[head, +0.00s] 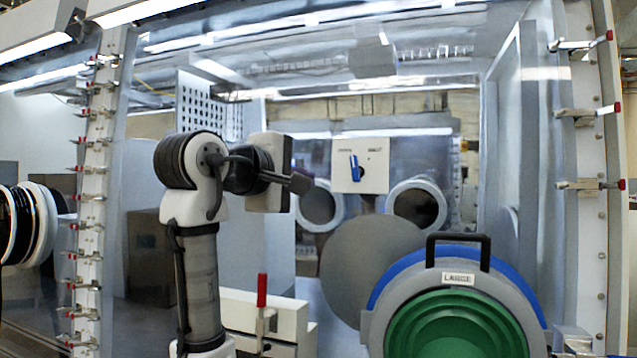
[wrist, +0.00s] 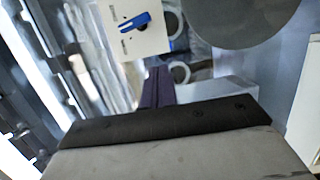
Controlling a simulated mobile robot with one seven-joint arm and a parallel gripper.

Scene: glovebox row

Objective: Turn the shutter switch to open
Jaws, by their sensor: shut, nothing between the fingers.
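The shutter switch is a blue handle (head: 354,168) on a white panel (head: 376,183) inside the glovebox. In the head view the handle stands near upright, its top tilted slightly left; small labels lie left and right above it, too blurred to read. In the wrist view the blue handle (wrist: 134,22) and white panel (wrist: 152,44) are at the top, left of centre. My gripper (head: 302,183) is left of the panel in the head view, apart from the handle. Its shut, empty fingers (wrist: 158,85) show below the panel in the wrist view.
A large round port with a green centre (head: 455,325) and black handle (head: 458,238) stands at lower right. A grey disc (head: 365,262) is beside it. A red-handled clamp (head: 262,290) sits low in the middle. Round glove ports (head: 410,190) are behind the panel.

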